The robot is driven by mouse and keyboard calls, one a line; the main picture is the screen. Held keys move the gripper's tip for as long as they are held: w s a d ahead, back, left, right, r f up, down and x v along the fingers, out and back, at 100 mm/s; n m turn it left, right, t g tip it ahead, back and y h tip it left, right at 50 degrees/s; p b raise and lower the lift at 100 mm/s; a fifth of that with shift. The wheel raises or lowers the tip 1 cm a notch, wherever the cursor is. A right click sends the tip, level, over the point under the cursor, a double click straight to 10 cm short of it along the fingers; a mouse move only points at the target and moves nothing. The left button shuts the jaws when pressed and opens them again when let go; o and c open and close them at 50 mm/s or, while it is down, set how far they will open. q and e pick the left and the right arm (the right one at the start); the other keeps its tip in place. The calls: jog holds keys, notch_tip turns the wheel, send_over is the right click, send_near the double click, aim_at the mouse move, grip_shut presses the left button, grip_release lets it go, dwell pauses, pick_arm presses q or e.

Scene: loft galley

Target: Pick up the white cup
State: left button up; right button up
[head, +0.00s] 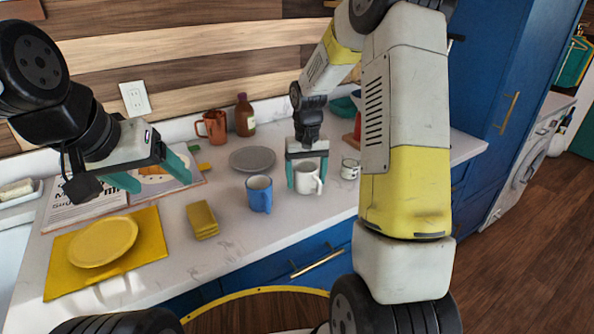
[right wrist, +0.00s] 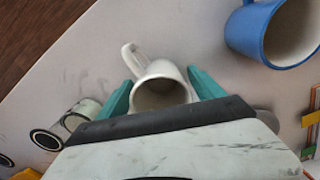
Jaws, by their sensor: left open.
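The white cup (head: 307,180) stands upright on the pale counter, right of the blue cup. My right gripper (head: 307,177) reaches down over it, with one teal finger on each side. The right wrist view shows the white cup (right wrist: 160,88) between the fingertips, its handle pointing to the far side. Whether the fingers press on the cup or are just beside it is unclear. My left gripper (head: 150,180) is open and empty above the left part of the counter, over an open magazine (head: 85,213).
A blue cup (head: 259,194) stands close left of the white cup, and a small can (head: 349,169) close right. A grey plate (head: 252,159) lies behind. Yellow sponges (head: 202,220) and a yellow plate (head: 103,242) are at left. The counter's front edge is near.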

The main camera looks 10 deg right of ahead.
jog(key=c, duration=1.3)
jog(key=shift+r, duration=0.1)
